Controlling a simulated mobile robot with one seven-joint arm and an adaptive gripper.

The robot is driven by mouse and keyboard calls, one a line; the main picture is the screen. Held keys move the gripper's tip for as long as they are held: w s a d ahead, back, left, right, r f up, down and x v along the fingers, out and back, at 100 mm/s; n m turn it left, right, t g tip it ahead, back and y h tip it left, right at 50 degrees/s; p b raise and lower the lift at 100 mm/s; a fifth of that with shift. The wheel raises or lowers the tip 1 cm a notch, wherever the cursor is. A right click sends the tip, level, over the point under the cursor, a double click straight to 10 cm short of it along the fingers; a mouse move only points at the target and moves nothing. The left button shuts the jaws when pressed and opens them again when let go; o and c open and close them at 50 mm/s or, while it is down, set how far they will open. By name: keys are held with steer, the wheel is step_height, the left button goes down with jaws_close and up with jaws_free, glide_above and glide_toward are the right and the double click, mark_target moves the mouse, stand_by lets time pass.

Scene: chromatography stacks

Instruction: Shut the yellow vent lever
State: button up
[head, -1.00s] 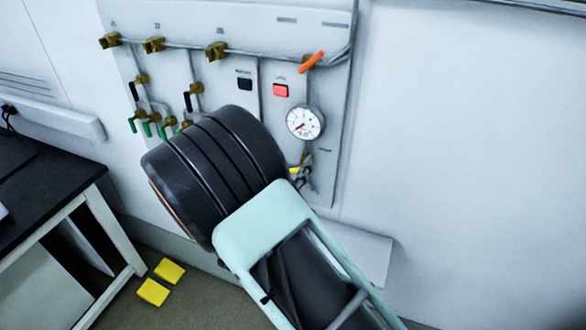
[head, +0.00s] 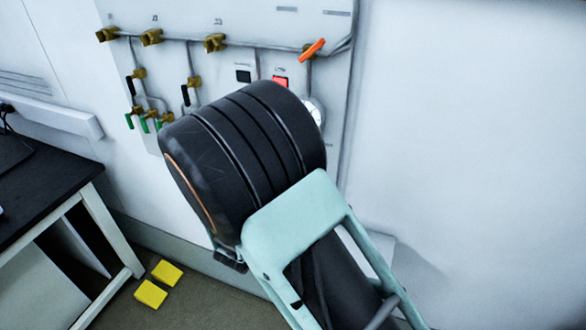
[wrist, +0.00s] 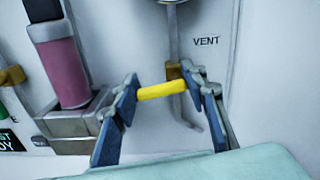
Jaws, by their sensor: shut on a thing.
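The yellow vent lever (wrist: 160,91) lies nearly level in the wrist view, below the word VENT on the panel. A brass valve body (wrist: 176,70) is at its right end. My gripper (wrist: 165,88) has its blue-padded fingers at the two ends of the lever and is shut on it. In the head view my black wrist hides the lever and the fingers.
The wall panel (head: 330,78) carries a gauge (head: 314,110), partly covered by my wrist, and an orange lever (head: 311,49). A pink column (wrist: 64,70) stands left of my fingers. A black-topped bench (head: 50,190) is at the left.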

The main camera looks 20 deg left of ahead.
steer(key=shift+m+b, duration=0.8)
steer(key=shift+m, duration=0.2)
steer(key=shift+r, duration=0.1)
steer(key=o, duration=1.2)
steer(key=s, duration=0.8)
steer(key=s+a, duration=0.1)
steer(key=s, duration=0.3)
